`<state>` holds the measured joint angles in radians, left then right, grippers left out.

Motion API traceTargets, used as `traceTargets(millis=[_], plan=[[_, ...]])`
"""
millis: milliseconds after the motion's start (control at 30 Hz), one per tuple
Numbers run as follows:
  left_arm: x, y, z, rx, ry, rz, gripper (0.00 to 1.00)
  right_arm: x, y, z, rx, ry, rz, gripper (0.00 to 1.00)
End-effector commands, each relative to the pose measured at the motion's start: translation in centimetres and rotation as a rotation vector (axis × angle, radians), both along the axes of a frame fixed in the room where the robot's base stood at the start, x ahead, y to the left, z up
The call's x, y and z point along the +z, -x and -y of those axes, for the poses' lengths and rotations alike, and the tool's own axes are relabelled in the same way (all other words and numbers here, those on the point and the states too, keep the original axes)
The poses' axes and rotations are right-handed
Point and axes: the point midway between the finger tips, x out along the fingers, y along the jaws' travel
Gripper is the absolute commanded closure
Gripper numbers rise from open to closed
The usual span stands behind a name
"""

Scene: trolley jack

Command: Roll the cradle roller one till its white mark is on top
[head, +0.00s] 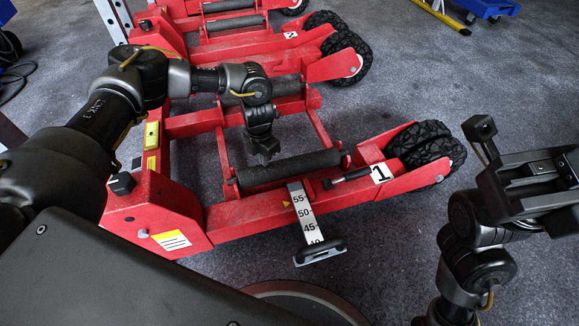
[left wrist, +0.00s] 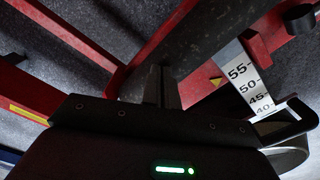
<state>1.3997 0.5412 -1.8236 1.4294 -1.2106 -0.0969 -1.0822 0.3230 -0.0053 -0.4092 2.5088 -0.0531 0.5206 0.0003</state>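The cradle roller one is the dark cylinder (head: 290,168) across the red jack marked 1 (head: 225,216). It also shows in the left wrist view (left wrist: 202,36) as a dark, scuffed bar running up to the right. I see no white mark on the side that shows. My left gripper (head: 267,153) points down just behind and above the roller's left half. In the left wrist view its fingers (left wrist: 162,88) are together, with nothing seen between them, near the roller's lower end. Contact with the roller cannot be told. My right gripper (head: 535,185) is at the right, clear of the jack; its fingertips are not clear.
A white scale (head: 302,212) with black numbers and a black handle (head: 320,252) stands at the jack's front. A black wheel (head: 425,148) is at the right end. A second red jack marked 2 (head: 290,35) stands behind. Grey floor is free at the right.

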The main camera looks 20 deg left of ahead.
Motion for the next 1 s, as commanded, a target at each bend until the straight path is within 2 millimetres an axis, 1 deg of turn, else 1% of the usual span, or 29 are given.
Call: traceTargets(millis=[33,400,567,900,967,1000], plan=[[0.0,0.4,-0.3,0.0,-0.007,-0.01,1.0,0.4,0.0,0.0,0.0,0.0,0.0,1.0],[3.5,0.1,-0.1,-0.001,-0.005,-0.004,1.0,3.4,0.0,0.1,-0.002,0.0,0.0,1.0],[4.8,0.0,-0.1,-0.001,-0.003,-0.003,1.0,4.5,0.0,0.0,-0.002,0.0,0.001,1.0],[4.8,0.1,0.0,-0.001,-0.001,-0.002,1.0,4.5,0.0,0.1,-0.002,0.0,-0.001,1.0],[4.6,0.3,0.7,-0.002,0.014,-0.007,1.0,4.4,0.0,0.1,-0.002,-0.001,-0.002,1.0],[4.3,0.8,1.7,-0.004,0.038,-0.016,1.0,4.4,-0.1,0.1,-0.003,-0.001,-0.006,1.0]])
